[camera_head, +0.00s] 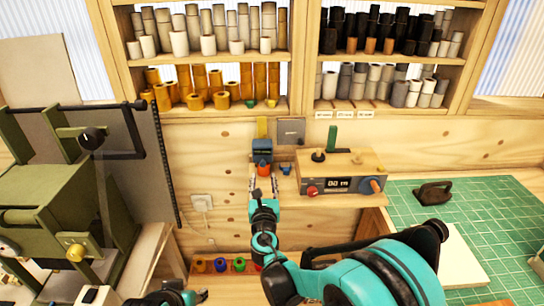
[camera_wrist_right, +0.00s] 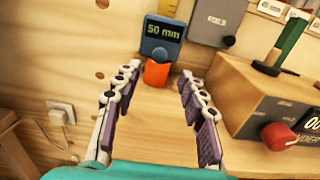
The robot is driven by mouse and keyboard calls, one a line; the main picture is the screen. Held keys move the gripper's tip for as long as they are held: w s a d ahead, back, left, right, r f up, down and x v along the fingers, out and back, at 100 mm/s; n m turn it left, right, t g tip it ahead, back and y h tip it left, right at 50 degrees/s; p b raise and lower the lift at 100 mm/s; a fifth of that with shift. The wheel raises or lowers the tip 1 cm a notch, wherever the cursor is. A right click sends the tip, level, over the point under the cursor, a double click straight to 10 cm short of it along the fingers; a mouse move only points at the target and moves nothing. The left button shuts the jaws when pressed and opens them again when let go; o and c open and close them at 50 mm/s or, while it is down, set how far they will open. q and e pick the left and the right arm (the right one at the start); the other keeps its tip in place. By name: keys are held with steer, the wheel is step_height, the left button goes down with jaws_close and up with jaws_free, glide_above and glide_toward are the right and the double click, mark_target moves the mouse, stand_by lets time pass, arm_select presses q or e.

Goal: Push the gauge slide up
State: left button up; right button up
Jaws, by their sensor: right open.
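The gauge is a dark blue box (camera_wrist_right: 162,38) with a display reading "50 mm", fixed to the wooden wall; it also shows in the head view (camera_head: 262,150). An orange slide (camera_wrist_right: 157,73) sits just under it and shows small in the head view (camera_head: 263,169). My right gripper (camera_head: 263,184) is open below the gauge. In the wrist view its fingers (camera_wrist_right: 158,82) stand to the left and right of the orange slide, with visible gaps; contact cannot be told. My left gripper (camera_head: 190,297) shows only partly at the bottom edge.
A wooden box with a display and red knob (camera_head: 341,173) stands right of the gauge. A grey plate (camera_head: 291,131) is on the wall beside it. A green press (camera_head: 60,180) stands left, a green cutting mat (camera_head: 480,215) right. Shelves of rolls (camera_head: 215,56) are above.

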mark_target(263, 165)
steer(key=w+b, duration=0.1)
steer(key=w, duration=0.6)
steer(key=shift+b, duration=0.3)
steer(key=shift+w, duration=0.2)
steer(key=shift+r, duration=0.1)
jaws_close()
